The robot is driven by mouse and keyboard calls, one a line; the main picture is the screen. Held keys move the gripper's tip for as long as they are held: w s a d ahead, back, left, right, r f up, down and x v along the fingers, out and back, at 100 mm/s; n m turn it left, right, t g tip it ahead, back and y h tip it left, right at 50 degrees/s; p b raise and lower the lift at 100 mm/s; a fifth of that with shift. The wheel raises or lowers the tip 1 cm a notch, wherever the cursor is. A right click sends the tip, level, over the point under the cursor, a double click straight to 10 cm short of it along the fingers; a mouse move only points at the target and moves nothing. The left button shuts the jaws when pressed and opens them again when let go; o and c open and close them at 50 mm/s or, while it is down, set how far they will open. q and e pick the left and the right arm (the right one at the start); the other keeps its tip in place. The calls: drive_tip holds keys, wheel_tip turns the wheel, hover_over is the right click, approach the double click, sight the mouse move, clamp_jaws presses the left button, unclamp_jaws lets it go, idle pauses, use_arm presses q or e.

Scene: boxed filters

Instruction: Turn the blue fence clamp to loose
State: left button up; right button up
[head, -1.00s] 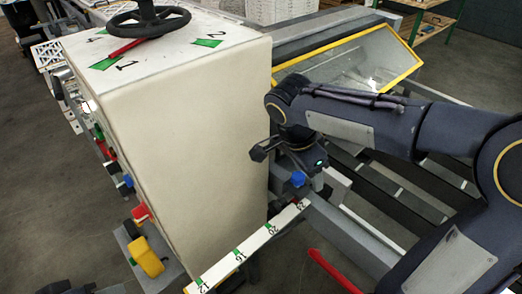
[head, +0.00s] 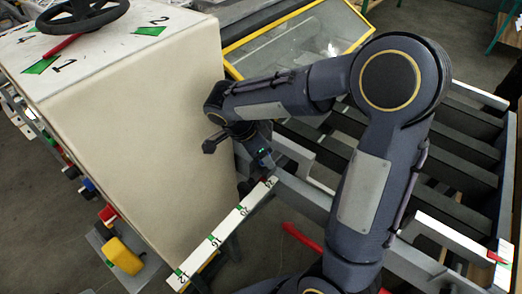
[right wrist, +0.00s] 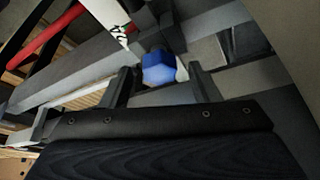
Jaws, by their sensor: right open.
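The blue fence clamp (right wrist: 159,68) shows as a blue knob in the right wrist view. It sits between the two finger tips of my right gripper (right wrist: 161,80), which is open, with gaps on both sides. I cannot tell whether either finger touches it. In the head view my right gripper (head: 258,150) is beside the cream machine cabinet, at the far end of the numbered white scale bar (head: 226,228). There the gripper hides most or all of the clamp. My left gripper is not in view.
The cream cabinet (head: 140,110) stands close on the left of my right gripper. A yellow-framed clear guard (head: 300,45) is behind it. Dark slats (head: 455,125) lie to the right. A red lever (head: 300,237) is near the scale bar; a black handwheel (head: 82,14) tops the cabinet.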

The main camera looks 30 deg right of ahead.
drive_tip(key=c, duration=1)
drive_tip(key=shift+f+n+t+b, duration=0.25)
drive_tip(key=shift+n+b, duration=0.35)
drive_tip(key=shift+b, duration=0.3)
drive_tip(key=shift+s+n+t+b, duration=0.15)
drive_tip(key=shift+n+t+b, duration=0.3)
drive_tip(key=shift+n+b, duration=0.8)
drive_tip(key=n+b, duration=0.1)
drive_tip(key=n, duration=0.1)
drive_tip(key=n+t+y+b, duration=0.1)
drive_tip(key=n+b, duration=0.1)
drive_tip(key=shift+s+d+r+t, duration=0.1)
drive_tip(key=shift+t, duration=0.2)
drive_tip(key=n+b, duration=0.1)
drive_tip(key=n, duration=0.2)
drive_tip(key=shift+t+y, duration=0.4)
drive_tip(key=shift+d+r+n+y, duration=0.1)
drive_tip(key=shift+n+y, duration=0.2)
drive_tip(key=shift+n, duration=0.65)
drive_tip(key=n+y, duration=0.1)
drive_tip(key=n, duration=0.1)
drive_tip(key=n+y, duration=0.1)
drive_tip(key=n, duration=0.2)
drive_tip(key=shift+s+d+t, duration=0.1)
drive_tip(key=shift+t, duration=0.3)
drive_tip(key=shift+n, duration=0.3)
